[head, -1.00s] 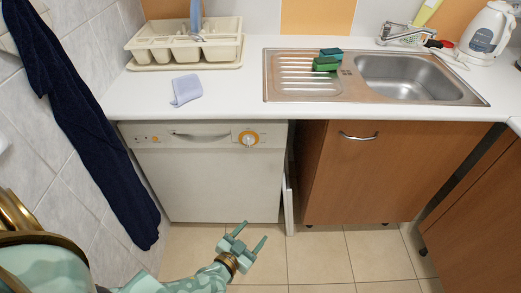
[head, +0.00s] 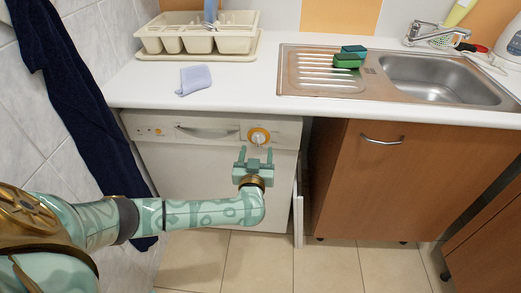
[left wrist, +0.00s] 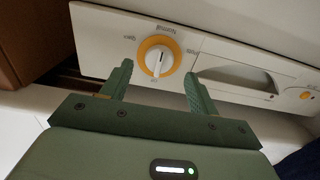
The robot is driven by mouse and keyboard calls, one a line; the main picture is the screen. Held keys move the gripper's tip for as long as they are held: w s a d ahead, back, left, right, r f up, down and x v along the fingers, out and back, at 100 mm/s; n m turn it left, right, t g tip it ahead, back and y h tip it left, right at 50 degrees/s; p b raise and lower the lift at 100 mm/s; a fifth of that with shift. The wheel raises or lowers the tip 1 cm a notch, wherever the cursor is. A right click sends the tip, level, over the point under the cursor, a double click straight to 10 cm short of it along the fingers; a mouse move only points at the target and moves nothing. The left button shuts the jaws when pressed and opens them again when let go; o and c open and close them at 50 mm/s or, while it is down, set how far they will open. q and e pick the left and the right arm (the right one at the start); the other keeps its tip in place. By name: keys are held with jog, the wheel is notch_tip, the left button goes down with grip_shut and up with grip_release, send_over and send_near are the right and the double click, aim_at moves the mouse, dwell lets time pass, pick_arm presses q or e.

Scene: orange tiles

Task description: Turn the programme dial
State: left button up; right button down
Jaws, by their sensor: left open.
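The programme dial (head: 259,137) is a white knob in an orange ring at the right end of the control panel of the white dishwasher (head: 185,170). In the left wrist view the dial (left wrist: 159,58) shows between and beyond the fingertips, with small lettering around it, "Normal" among it. My left gripper (head: 256,154) is open and empty, its fingers pointing up at the dial from just below and in front. In the left wrist view the open fingers (left wrist: 158,77) stand on either side of the dial; whether they touch it I cannot tell. My right gripper is not in view.
The white worktop (head: 240,85) overhangs the panel, with a cream cutlery tray (head: 200,45), a blue cloth (head: 194,80) and a steel sink (head: 440,80). A dark towel (head: 75,100) hangs at left. A wooden cabinet (head: 380,190) stands to the right.

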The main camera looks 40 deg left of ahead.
aim_at(258, 143)
pick_arm(q)
jog(key=b+x, duration=0.1)
jog(key=x, duration=0.1)
jog(key=shift+w+a+f, duration=0.2)
jog(key=shift+w, duration=0.15)
jog(key=shift+w+a+r, duration=0.2)
jog(key=shift+w+a, duration=0.1)
jog(key=shift+w, duration=0.15)
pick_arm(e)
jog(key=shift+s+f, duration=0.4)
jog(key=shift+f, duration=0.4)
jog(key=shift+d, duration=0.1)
